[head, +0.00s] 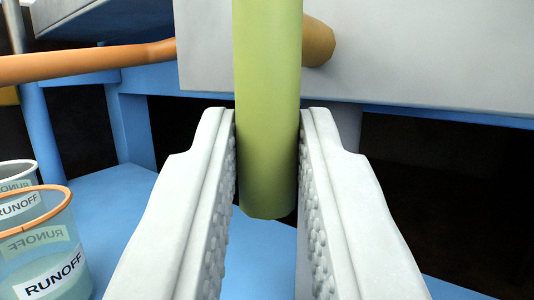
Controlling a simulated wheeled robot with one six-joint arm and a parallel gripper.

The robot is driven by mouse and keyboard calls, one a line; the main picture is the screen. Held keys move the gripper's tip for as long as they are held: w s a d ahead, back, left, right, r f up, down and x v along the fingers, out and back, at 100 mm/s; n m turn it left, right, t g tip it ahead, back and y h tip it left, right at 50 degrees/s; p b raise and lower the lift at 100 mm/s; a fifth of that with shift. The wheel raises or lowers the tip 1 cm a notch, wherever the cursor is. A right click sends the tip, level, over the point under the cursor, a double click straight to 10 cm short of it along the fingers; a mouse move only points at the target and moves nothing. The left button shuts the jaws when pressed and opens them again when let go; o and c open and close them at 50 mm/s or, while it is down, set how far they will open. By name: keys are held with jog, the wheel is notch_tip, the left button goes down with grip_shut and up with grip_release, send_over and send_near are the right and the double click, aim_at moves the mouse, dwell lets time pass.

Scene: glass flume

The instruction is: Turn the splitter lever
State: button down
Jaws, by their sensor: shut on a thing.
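The splitter lever is a thick yellow-green bar (267,90) that hangs down from the top of the head view, with its rounded lower end in sight. Its upper end is out of the frame. My gripper (267,150) is shut on the lever, with one pale, studded finger on each side of it. The lever's lower end reaches a little below the fingertips, between the jaws.
An orange pipe (90,63) runs across the left. A brown pipe stub (319,42) shows behind the lever on a pale grey panel (420,50). Two clear containers (45,245) labelled RUNOFF stand at lower left on a blue shelf (130,205).

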jog(key=c, duration=1.6)
grip_release()
jog(key=shift+s+f, duration=0.25)
jog(key=shift+s, duration=0.25)
jog(key=s, duration=1.2)
